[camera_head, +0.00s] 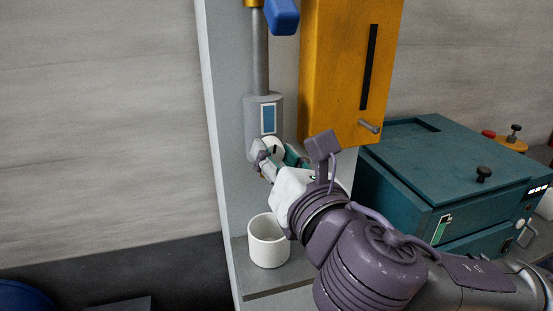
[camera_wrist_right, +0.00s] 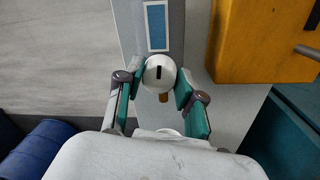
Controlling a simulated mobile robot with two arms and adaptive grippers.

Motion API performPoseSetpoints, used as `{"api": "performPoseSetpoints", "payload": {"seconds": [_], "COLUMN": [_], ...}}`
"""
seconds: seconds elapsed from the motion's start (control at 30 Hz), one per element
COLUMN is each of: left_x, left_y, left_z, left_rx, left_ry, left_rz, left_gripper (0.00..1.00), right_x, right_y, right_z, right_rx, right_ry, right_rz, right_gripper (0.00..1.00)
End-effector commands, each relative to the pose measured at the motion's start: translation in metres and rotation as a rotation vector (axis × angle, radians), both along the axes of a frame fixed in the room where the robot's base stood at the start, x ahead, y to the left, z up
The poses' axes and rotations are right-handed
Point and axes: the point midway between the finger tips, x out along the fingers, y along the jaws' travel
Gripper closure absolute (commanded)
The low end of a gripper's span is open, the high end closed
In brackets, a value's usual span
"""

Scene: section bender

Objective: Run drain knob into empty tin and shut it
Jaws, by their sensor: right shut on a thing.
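The drain knob (camera_wrist_right: 158,68) is round and white with a black bar mark standing upright in the right wrist view. It sits at the foot of a grey cylinder with a blue window (camera_head: 268,119). My right gripper (camera_wrist_right: 159,82) is shut on the knob, with a finger on each side; in the head view the gripper (camera_head: 272,160) partly covers it. A small brown spout (camera_wrist_right: 163,97) shows below the knob. The white tin (camera_head: 268,248) stands upright on the ledge below; its inside is mostly shaded. My left gripper is not in view.
An orange housing (camera_head: 345,65) with a short peg hangs right of the cylinder. A teal machine box (camera_head: 425,170) with a black knob stands at the right. A blue block (camera_head: 283,15) is above. Bare wall lies to the left.

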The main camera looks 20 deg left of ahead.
Motion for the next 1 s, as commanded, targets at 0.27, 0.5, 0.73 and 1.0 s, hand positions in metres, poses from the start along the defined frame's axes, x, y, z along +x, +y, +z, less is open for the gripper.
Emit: {"api": "performPoseSetpoints", "payload": {"seconds": [0.27, 0.5, 0.73, 1.0], "left_x": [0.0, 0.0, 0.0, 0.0], "left_y": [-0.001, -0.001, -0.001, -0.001], "left_z": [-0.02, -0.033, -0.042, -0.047], "left_rx": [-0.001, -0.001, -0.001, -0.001], "left_ry": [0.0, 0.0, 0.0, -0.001], "left_rz": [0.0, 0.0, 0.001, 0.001], "left_gripper": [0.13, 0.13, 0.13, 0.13], "right_x": [0.0, 0.0, 0.001, 0.001], "right_y": [0.0, -0.001, -0.001, -0.001], "right_z": [-0.004, -0.004, -0.003, -0.003], "right_rx": [0.2, 0.383, 0.528, 0.635], "right_ry": [0.132, 0.257, 0.354, 0.428], "right_rz": [0.001, 0.0, -0.001, -0.003], "right_gripper": [0.97, 0.97, 0.97, 0.97]}}
